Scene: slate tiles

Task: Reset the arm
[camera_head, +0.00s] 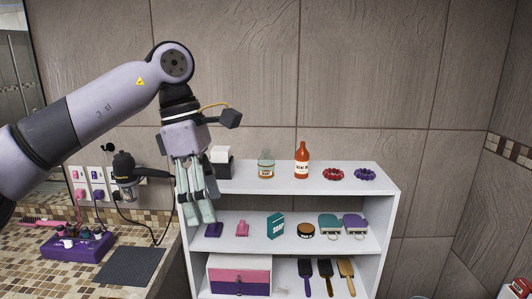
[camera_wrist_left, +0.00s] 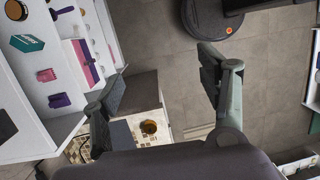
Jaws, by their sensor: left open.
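My left gripper (camera_head: 197,200) hangs pointing down in front of the left end of the white shelf (camera_head: 386,192). Its arm comes in from the left in the head view. In the left wrist view the two fingers of my left gripper (camera_wrist_left: 165,88) stand wide apart with nothing between them, over the floor and the counter. My right gripper is in neither view.
The shelf holds bottles (camera_head: 301,162), a teal soap box (camera_head: 275,226), brushes (camera_head: 325,275) and a pink and purple box (camera_head: 239,262). The tiled counter (camera_head: 60,276) at the left bears a purple device (camera_head: 74,246) and a dark mat (camera_head: 130,266).

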